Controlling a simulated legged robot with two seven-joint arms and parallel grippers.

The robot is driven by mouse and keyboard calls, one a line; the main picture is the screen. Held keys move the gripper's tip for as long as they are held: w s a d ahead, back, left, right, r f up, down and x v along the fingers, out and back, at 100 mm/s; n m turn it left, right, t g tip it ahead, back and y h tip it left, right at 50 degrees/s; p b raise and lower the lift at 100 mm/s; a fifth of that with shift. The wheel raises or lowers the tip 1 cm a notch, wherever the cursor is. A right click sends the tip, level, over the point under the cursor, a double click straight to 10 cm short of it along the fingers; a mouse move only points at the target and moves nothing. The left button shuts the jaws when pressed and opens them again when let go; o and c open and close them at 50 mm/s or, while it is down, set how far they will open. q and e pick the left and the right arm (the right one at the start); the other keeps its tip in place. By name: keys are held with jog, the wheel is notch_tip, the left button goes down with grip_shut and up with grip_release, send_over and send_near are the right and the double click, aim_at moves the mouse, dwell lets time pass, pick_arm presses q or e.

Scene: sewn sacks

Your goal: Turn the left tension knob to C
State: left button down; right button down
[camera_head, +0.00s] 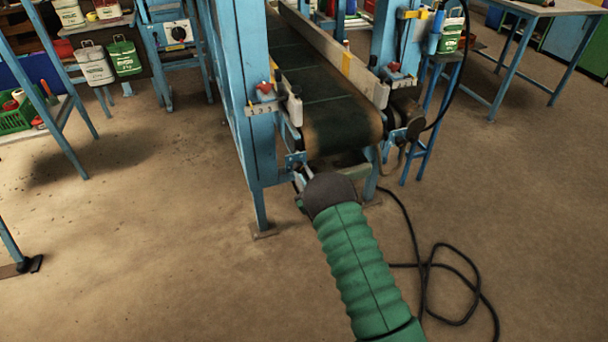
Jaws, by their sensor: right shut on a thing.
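My right gripper (303,179), at the end of my green-sleeved arm, is at the lower left front corner of the conveyor. It is shut on a small part just below the blue bracket (295,159), where the left tension knob seems to be. My gripper and dark wrist hide most of that part, and no letter C can be read there. The conveyor's dark belt (325,110) runs back from this end. My left gripper is not in view.
Red knobs sit above numbered plates on the left post (265,89) and right post (394,67). A motor (408,112) is at the belt's right. A black cable (430,265) loops on the floor.

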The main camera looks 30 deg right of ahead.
jog(key=shift+w+r+m, duration=0.3)
jog(key=shift+w+r, duration=0.4)
jog(key=shift+r, duration=0.3)
jog(key=c, duration=1.2)
grip_release()
jog(key=shift+c, duration=0.2)
jog(key=shift+o, duration=1.6)
jog(key=shift+s+f, duration=0.15)
jog(key=shift+s, duration=0.1)
pick_arm(q)
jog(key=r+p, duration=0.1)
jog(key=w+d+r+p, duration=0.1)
jog(key=p, duration=0.1)
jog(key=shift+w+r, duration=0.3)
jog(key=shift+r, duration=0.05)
pick_arm(e)
jog(key=f+v, duration=0.2)
jog(key=v, duration=1.5)
jog(key=shift+s+d, duration=0.15)
jog(key=shift+s, duration=0.2)
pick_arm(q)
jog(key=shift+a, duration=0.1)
